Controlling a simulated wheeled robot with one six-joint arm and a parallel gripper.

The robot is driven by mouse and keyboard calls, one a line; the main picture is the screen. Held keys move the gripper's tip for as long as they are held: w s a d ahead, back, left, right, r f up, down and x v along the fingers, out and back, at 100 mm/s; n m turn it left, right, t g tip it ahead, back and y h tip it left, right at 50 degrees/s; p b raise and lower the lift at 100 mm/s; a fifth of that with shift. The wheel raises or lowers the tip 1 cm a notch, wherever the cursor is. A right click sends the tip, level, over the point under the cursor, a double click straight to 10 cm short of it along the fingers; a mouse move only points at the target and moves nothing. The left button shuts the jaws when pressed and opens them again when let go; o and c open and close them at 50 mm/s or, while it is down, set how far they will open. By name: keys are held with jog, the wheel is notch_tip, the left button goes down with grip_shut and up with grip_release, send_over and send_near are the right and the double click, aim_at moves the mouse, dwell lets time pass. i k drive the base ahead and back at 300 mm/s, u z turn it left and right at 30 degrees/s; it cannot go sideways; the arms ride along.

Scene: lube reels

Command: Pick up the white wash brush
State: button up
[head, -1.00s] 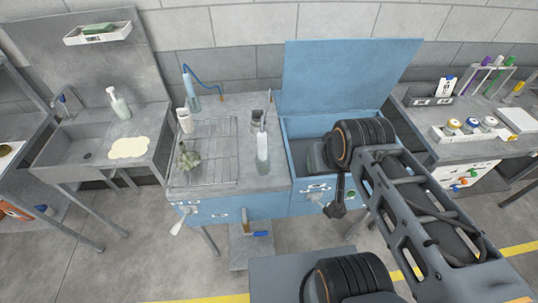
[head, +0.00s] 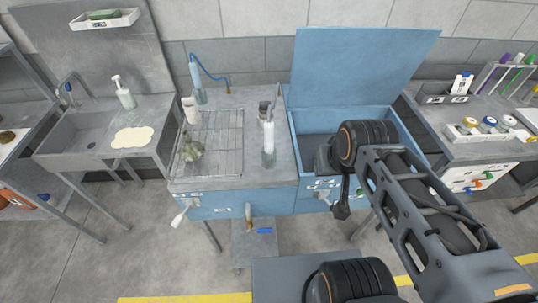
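A small white piece (head: 180,217) sticks out at the front left corner of the blue wash bench (head: 225,208). It may be the white wash brush, but it is too small to be sure. A tan-handled piece (head: 249,210) stands upright at the middle of the bench front, beside a small blue item (head: 264,230). My gripper (head: 341,211) is a small dark shape in front of the bench's right part, well to the right of the white piece. Its fingers are too small and dark to read.
The bench top holds a wire rack (head: 220,140), a grey-green part (head: 192,148) and a clear bottle (head: 268,145). A raised blue lid (head: 360,65) stands behind the basin. A sink (head: 80,135) is at left, a side table (head: 485,148) at right.

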aim_at(268, 127)
jog(key=u, duration=1.4)
jog(key=k, duration=0.85)
jog(key=z, duration=0.7)
jog(key=i, duration=1)
jog(key=u, duration=0.05)
